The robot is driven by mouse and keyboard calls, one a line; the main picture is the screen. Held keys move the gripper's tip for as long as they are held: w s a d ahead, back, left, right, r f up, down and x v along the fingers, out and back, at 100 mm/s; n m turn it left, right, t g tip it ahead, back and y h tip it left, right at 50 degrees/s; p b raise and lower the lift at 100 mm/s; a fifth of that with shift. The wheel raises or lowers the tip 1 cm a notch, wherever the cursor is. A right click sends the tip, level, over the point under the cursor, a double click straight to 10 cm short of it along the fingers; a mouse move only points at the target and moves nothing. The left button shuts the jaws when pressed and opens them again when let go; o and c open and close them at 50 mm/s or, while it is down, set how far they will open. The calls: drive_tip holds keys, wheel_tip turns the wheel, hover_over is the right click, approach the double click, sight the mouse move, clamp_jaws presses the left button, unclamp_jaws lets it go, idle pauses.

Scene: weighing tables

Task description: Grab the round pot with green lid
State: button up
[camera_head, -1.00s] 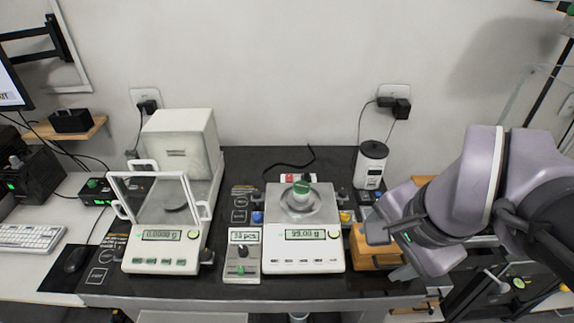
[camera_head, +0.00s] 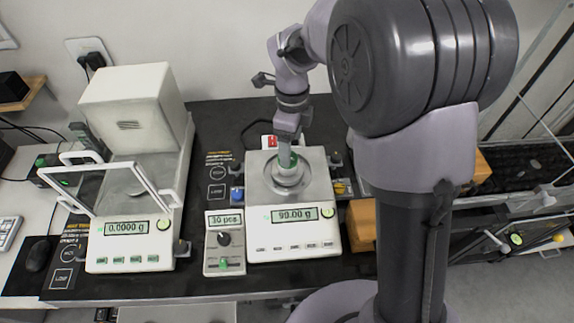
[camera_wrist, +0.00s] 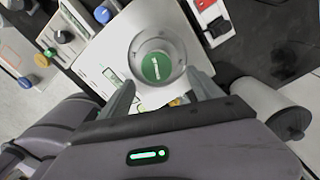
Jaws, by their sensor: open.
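The round pot with the green lid (camera_wrist: 156,66) stands on the round pan (camera_head: 286,178) of the right-hand scale (camera_head: 270,236), which reads about 90.00 g. In the head view the pot's green lid (camera_head: 288,160) is partly covered by my gripper (camera_head: 288,150), which is directly above it. In the wrist view my gripper (camera_wrist: 165,92) is open, with one finger on each side of the near edge of the pan. The lid shows beyond the fingertips. I cannot tell whether the fingers touch the pot.
A balance with an open glass door (camera_head: 110,190) stands at the left. A small counter box (camera_head: 224,242) sits between the scales. An orange-brown block (camera_head: 362,224) lies to the right. A red switch (camera_head: 268,142) is behind the scale.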

drive_tip(key=f+b, duration=0.1)
drive_tip(key=f, duration=0.1)
drive_tip(key=f+b, duration=0.1)
drive_tip(key=f, duration=0.1)
drive_tip(key=a+f+b, duration=0.1)
drive_tip(key=f, duration=0.1)
drive_tip(key=shift+r, duration=0.2)
drive_tip(key=shift+c, duration=0.4)
